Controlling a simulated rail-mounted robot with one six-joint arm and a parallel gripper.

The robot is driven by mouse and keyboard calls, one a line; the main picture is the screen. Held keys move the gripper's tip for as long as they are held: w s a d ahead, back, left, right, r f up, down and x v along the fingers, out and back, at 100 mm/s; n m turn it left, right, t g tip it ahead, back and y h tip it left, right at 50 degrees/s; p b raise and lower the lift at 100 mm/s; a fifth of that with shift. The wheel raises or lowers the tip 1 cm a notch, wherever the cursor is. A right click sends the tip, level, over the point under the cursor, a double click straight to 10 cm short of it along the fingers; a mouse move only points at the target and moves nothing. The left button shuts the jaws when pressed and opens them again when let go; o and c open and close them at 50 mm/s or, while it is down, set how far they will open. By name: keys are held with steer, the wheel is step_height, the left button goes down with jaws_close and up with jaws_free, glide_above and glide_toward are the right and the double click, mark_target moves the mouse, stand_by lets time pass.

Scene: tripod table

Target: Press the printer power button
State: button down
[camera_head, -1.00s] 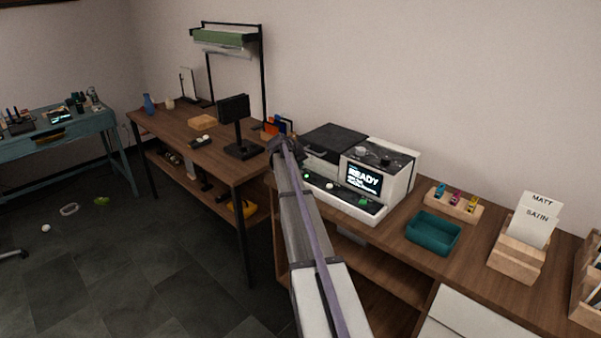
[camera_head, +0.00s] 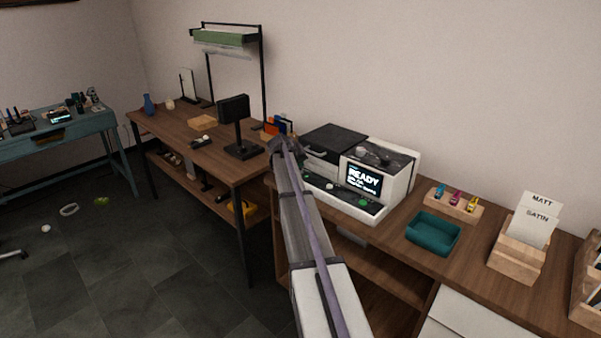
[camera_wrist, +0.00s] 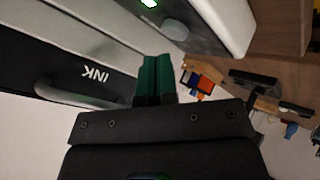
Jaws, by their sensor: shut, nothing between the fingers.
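The white and black printer (camera_head: 401,186) stands on the wooden bench, its screen (camera_head: 363,180) reading READY. Its front panel carries a pale round button (camera_head: 330,185) and a green button (camera_head: 362,203). In the wrist view, my gripper (camera_wrist: 155,62) has its green fingers together and empty, pointing at the printer's front. A pale round button (camera_wrist: 175,29) and a green light (camera_wrist: 150,3) lie beyond the fingertips, apart from them. A dark panel marked INK (camera_wrist: 95,73) is to the left. Which control is the power button I cannot tell.
A teal tray (camera_head: 433,234), a wooden holder with coloured items (camera_head: 454,206) and a MATT/SATIN card holder (camera_head: 517,258) stand right of the printer. A second wooden table (camera_head: 184,136) with a black monitor stand (camera_head: 236,125) is to the left.

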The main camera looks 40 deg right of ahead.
stand_by(0.3)
steer(key=shift+f+b, duration=0.45)
steer(key=shift+f+b, duration=0.25)
steer(key=shift+b, duration=0.05)
stand_by(0.4)
steer(key=shift+r+p, duration=0.75)
steer(key=shift+p, duration=0.05)
steer(key=shift+r, duration=0.1)
step_height(320, 180, up, 6)
steer(key=p, duration=0.6)
